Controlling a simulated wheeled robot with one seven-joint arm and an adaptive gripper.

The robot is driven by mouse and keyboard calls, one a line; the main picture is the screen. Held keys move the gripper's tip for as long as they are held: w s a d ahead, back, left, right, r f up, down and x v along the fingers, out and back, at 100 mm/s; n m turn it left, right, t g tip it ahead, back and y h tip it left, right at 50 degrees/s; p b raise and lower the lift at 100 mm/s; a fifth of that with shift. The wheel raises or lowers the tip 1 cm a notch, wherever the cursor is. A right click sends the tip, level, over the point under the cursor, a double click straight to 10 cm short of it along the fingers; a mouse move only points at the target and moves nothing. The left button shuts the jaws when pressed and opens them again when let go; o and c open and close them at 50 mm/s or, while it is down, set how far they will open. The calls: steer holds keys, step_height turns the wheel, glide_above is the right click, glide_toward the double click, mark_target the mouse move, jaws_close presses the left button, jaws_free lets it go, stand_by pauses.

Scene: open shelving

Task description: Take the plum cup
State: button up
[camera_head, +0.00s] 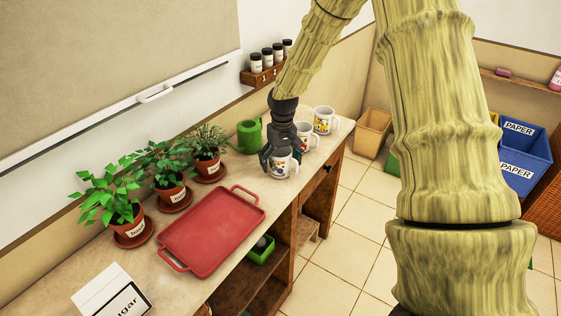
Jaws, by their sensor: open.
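Three white mugs with coloured prints stand in a row near the right edge of the counter. The front mug (283,166) is right at my gripper, the middle mug (310,138) is partly behind the gripper, and the back mug (324,120) stands clear. The prints are too small to tell which mug is the plum cup. My gripper (280,158) is open and points down at the front mug, with a dark finger at its left side. I cannot tell whether the fingers touch it. The gripper hides part of the front mug's top.
A red tray (212,232) lies left of the mugs. Potted plants (168,180) line the wall, with a green watering can (249,136) beside them. A rack of jars (266,73) hangs above. A sugar box (112,292) is at the front. Blue paper bins (524,160) stand right.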

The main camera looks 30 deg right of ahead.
steer(key=shift+c, duration=0.3)
steer(key=c, duration=1.2)
steer(key=shift+o, duration=0.2)
